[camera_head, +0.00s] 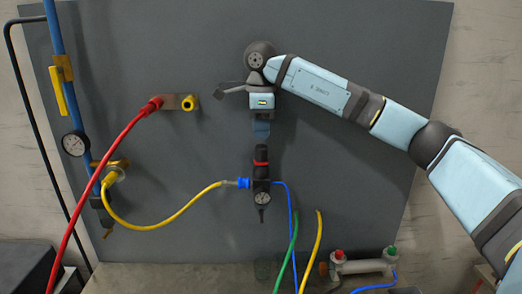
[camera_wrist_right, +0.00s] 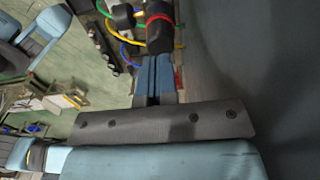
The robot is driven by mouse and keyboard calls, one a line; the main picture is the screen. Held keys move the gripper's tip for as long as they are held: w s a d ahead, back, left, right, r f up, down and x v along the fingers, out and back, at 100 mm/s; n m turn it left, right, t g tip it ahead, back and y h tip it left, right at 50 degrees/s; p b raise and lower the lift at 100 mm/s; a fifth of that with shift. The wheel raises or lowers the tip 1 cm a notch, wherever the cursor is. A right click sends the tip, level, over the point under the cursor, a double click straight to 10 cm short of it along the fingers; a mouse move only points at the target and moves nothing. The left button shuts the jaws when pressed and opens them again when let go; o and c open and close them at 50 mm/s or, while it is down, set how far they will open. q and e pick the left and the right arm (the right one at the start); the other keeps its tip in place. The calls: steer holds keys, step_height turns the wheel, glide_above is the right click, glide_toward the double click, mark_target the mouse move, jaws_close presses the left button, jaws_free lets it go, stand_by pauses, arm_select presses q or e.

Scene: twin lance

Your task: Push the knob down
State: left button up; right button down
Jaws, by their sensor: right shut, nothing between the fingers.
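The knob (camera_head: 261,154) is the dark top of a small upright regulator (camera_head: 261,185) with a red ring below the knob and a round gauge at its bottom. It is on the grey panel. My right gripper (camera_head: 261,136) points down just above the knob, fingers shut and empty, with a small gap seeming to remain. In the right wrist view, the shut blue fingers (camera_wrist_right: 154,80) are close to the dark knob (camera_wrist_right: 159,42), with the red ring (camera_wrist_right: 158,18) beyond. Whether they touch cannot be told there. My left gripper does not show.
A yellow hose (camera_head: 165,223) joins the regulator's left side at a blue fitting (camera_head: 243,183). A thin blue tube (camera_head: 290,200) leaves its right side. A red hose (camera_head: 105,155) runs at the left, beside a blue pipe with a gauge (camera_head: 75,144). A valve block (camera_head: 360,267) sits lower right.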

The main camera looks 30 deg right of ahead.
steer(key=shift+f+b, duration=0.7)
steer(key=shift+f, duration=0.7)
stand_by(0.5)
steer(key=shift+r, duration=0.1)
steer(key=shift+r+p, duration=2.05)
steer(key=shift+r, duration=0.9)
